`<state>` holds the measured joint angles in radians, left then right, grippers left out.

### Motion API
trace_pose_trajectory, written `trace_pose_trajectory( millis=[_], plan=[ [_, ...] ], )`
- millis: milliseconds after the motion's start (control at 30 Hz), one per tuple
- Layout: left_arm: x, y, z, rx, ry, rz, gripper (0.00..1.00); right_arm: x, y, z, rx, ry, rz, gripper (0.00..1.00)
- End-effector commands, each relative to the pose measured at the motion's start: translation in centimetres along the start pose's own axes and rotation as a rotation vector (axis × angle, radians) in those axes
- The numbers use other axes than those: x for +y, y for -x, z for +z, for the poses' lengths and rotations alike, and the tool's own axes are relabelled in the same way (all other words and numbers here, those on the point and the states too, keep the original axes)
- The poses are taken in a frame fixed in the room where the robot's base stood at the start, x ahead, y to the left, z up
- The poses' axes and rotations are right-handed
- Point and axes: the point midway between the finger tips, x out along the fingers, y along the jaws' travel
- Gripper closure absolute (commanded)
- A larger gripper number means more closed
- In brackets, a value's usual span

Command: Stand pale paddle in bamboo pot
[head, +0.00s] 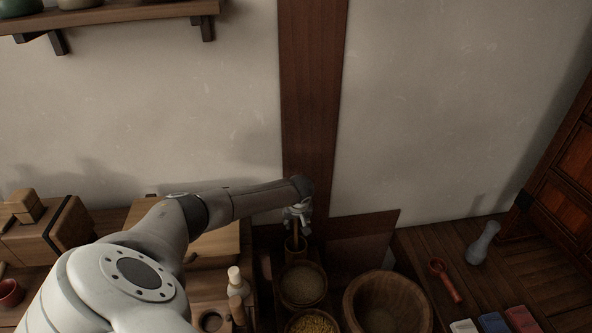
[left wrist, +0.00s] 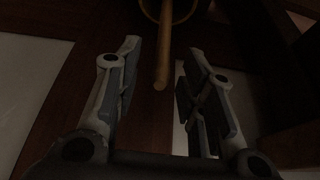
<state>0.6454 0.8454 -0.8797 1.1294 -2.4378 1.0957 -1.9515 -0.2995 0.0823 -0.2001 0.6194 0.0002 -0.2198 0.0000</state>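The bamboo pot (head: 295,253) stands below my left gripper in the head view, and its round rim shows at the top of the left wrist view (left wrist: 148,12). A light tan stick, which looks like the handle of the pale paddle (left wrist: 163,62), rises out of the pot with its end towards the left wrist camera. Its lower part is hidden in the pot. My left gripper (head: 298,217) is open above the pot. In the left wrist view its fingers (left wrist: 156,92) stand on both sides of the stick's end, with gaps on both sides. My right gripper is not in view.
Close to the pot are a bowl of grain (head: 303,285), a bowl of yellow grain (head: 312,324) and a large wooden bowl (head: 388,303). A white bottle (head: 236,282) stands to the left. A red ladle (head: 446,279) and a grey pestle-like piece (head: 483,243) lie right.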

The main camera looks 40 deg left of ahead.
Motion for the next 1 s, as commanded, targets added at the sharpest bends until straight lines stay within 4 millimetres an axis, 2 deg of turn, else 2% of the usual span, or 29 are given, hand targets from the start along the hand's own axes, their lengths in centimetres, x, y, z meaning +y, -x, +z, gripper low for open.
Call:
trace_pose_trajectory(
  millis=[267, 800, 1000],
  plan=[
    [0.0, 1.9, -0.1, 0.002, -0.001, 0.002, 0.63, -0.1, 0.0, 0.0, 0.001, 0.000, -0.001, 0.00],
    [0.0, 10.3, -0.1, 0.001, -0.001, 0.002, 0.63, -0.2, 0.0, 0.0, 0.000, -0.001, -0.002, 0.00],
    [0.0, 11.8, 0.0, 0.001, 0.000, 0.000, 0.63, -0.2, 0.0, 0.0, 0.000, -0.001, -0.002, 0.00]
  ],
)
